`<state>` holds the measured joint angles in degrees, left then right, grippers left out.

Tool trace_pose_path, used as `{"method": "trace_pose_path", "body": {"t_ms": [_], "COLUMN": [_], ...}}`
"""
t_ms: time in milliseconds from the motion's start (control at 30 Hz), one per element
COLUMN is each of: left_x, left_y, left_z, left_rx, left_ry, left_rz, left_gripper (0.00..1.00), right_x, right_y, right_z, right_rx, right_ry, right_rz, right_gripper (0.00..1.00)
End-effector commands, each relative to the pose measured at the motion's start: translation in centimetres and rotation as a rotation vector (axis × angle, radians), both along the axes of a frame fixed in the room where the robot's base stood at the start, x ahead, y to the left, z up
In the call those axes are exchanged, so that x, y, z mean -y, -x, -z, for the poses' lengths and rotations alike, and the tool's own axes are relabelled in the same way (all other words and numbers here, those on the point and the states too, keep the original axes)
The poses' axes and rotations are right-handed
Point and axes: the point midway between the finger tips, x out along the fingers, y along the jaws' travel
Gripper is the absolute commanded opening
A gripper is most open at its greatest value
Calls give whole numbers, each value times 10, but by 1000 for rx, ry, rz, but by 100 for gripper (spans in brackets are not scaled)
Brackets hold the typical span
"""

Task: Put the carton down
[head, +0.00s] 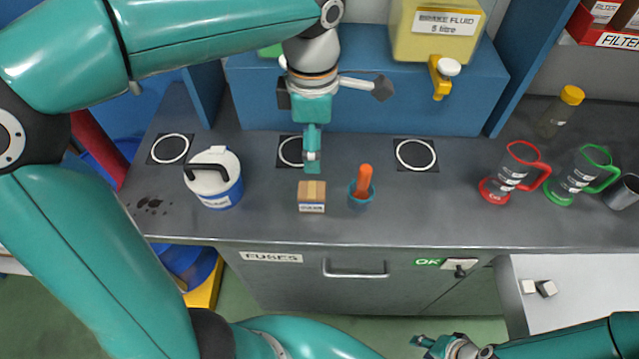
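A small brown carton (312,190) with tape on top and a white label on its front stands upright on the grey bench (270,228). My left gripper (312,163) points down just behind the carton in the picture, and a small gap shows between its tip and the carton. Its fingers line up edge-on, so their opening is hidden. My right gripper (423,346) is low at the bottom edge, in front of the bench and far from the carton. Its fingertips look spread, with nothing between them.
A blue cup with an orange handle (362,188) stands right of the carton, a white-and-blue canister (214,178) left. Ringed black pads (415,154) lie behind. A brake fluid container (436,32) sits on the blue shelf. Red-handled (508,175) and green-handled jugs (577,178) stand right.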

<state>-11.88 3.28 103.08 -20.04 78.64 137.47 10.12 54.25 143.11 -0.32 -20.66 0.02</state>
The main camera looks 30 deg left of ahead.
Motion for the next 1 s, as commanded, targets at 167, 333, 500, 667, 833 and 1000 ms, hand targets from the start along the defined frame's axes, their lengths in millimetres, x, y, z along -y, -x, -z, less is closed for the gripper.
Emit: {"method": "trace_pose_path", "body": {"t_ms": [167, 333, 500, 667, 833, 1000], "left_x": [-4, -5, -5, -5, -7, -10], "left_y": [4, 4, 4, 3, 2, -2], "left_z": [31, 68, 97, 109, 120, 144], "left_rx": [-7, -7, -4, -2, -5, -7], "left_ry": [-2, -2, -1, 0, -1, 0], "left_rz": [-13, -15, -15, -15, -15, -16], "left_gripper": [76, 76, 76, 76, 76, 76], "right_x": [0, 0, 0, 0, 0, 0], "right_y": [1, 1, 1, 0, 0, 0], "right_z": [1, 1, 0, 0, -4, -12], "right_rx": [-2, -2, -1, -1, -1, -1], "right_ry": [0, 0, 0, 0, 0, 0], "right_rz": [-1, -1, 0, 0, 0, 0], "right_gripper": [39, 39, 39, 39, 39, 39]}}
